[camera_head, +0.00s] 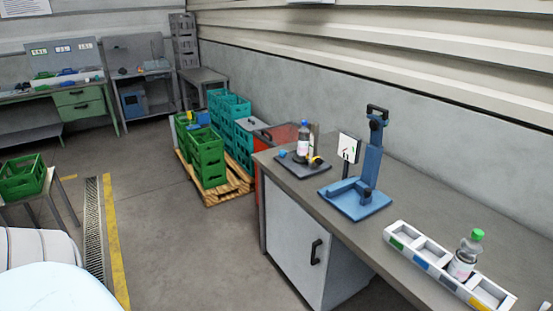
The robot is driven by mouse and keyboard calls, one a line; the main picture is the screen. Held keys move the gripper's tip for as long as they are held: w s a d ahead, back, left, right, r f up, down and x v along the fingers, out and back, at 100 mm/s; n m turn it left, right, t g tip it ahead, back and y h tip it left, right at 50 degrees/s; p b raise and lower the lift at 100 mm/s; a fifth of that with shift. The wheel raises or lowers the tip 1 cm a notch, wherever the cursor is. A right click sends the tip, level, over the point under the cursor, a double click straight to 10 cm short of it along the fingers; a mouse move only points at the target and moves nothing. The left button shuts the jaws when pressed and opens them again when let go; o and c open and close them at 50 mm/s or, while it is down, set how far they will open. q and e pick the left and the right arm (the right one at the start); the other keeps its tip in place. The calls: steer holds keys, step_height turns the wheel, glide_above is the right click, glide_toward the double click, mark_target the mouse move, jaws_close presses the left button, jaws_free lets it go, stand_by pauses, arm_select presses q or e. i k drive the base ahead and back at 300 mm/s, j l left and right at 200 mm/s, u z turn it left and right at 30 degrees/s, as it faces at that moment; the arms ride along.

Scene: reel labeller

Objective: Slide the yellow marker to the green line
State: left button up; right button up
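A blue labeller stand (371,168) with a black top part stands on the grey workbench (410,208). A small white panel (348,148) on a dark post stands just left of it, with a tiny dark and greenish mark too small to read. I cannot make out a yellow marker or a green line for certain. A small yellow item (316,160) lies on the dark tray (302,170), beside a bottle (303,141); I cannot tell what it is. Neither of my grippers is in view.
A white compartment tray (407,248) with coloured labels is at the bench's front right and holds a green-capped bottle (466,258). A cabinet (297,246) is under the bench. Crates (208,160) stand on a pallet (230,193) to the left. The floor (175,250) between is clear.

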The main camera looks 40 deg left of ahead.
mark_target(317, 160)
steer(key=u, duration=1.15)
steer(key=i+j, duration=0.3)
steer(key=i, duration=0.2)
steer(key=i+j, duration=0.35)
steer(key=i, duration=0.15)
steer(key=i+j, duration=0.3)
steer(key=i, duration=0.25)
steer(key=i+j, duration=0.3)
steer(key=i, duration=0.2)
steer(key=i+j, duration=0.35)
steer(key=i, duration=0.15)
steer(key=u, duration=0.05)
